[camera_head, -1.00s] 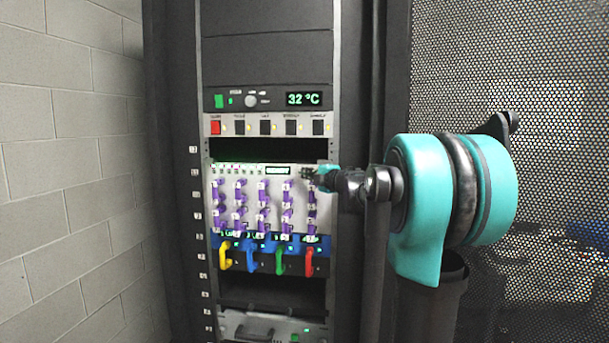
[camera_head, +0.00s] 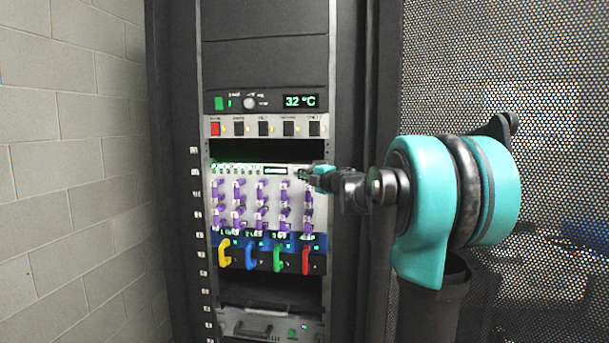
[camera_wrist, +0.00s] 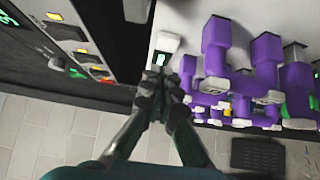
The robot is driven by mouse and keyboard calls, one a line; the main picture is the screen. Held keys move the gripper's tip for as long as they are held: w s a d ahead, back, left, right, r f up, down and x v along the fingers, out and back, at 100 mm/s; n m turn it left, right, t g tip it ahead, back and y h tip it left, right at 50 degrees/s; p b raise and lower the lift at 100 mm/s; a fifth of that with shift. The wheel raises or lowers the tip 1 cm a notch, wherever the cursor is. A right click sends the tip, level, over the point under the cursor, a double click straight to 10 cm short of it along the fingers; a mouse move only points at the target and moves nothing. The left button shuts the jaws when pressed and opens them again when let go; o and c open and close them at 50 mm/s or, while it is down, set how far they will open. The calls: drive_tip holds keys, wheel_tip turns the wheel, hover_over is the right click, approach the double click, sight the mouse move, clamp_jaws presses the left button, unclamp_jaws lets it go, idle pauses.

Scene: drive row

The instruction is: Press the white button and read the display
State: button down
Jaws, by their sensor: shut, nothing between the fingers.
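My gripper (camera_head: 303,175) is at the upper right of the white panel with purple levers. In the wrist view my gripper (camera_wrist: 160,78) has its fingertips together with nothing between them. A small white block (camera_wrist: 168,42), which looks like the white button, stands just beyond the tips. A small dark window with green marks (camera_wrist: 160,58) lies between it and the tips. I cannot tell whether the tips touch either one. In the head view a small pale-framed display (camera_head: 276,170) is left of my gripper; its text is too small to read.
Purple levers (camera_head: 261,204) fill the white panel close to my gripper. Above are a row of switches with a red one (camera_head: 215,129) and a screen reading 32 °C (camera_head: 300,101). Coloured handles (camera_head: 251,257) are below. A perforated panel (camera_head: 540,70) is at right.

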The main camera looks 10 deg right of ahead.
drive_tip(key=v, duration=0.9)
drive_tip(key=shift+s+d+f, duration=0.1)
